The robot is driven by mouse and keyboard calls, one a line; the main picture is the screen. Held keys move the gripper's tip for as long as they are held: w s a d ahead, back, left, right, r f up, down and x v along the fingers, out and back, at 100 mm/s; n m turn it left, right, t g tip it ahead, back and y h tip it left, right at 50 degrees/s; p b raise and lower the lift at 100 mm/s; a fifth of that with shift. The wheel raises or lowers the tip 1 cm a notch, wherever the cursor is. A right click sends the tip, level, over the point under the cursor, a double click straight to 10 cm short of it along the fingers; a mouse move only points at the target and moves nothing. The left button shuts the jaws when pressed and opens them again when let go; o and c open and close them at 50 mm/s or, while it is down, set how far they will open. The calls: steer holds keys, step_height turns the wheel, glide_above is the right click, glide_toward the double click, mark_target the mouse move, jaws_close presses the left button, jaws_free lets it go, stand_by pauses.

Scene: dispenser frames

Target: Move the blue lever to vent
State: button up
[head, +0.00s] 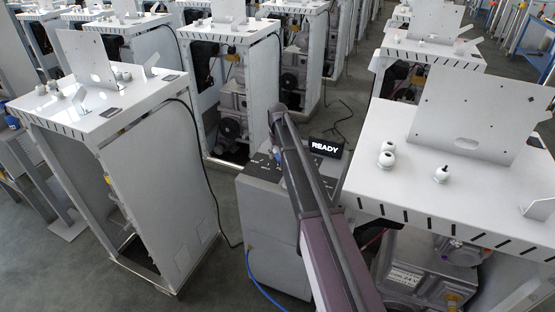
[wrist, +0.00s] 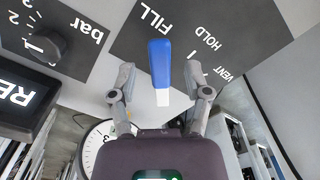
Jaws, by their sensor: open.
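The blue lever (wrist: 160,62) shows in the wrist view, a blue handle with a white end (wrist: 163,98) toward my gripper. It lies on a dark grey panel (wrist: 240,25) lettered FILL, HOLD and VENT. FILL is at its upper left, HOLD at its right and VENT farther right. My gripper (wrist: 159,70) is open, with one finger on each side of the lever in the picture and gaps showing on both sides. Whether the fingers are at the lever's depth I cannot tell.
The grey console (head: 265,225) carries a READY display (head: 326,147). The wrist view shows a black bar knob (wrist: 45,45) at left and a round gauge (wrist: 100,138) below. White dispenser frames (head: 150,190) stand close on both sides of the console.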

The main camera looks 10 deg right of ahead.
steer(key=shift+f, duration=0.3)
jaws_close()
steer(key=shift+d, duration=0.2)
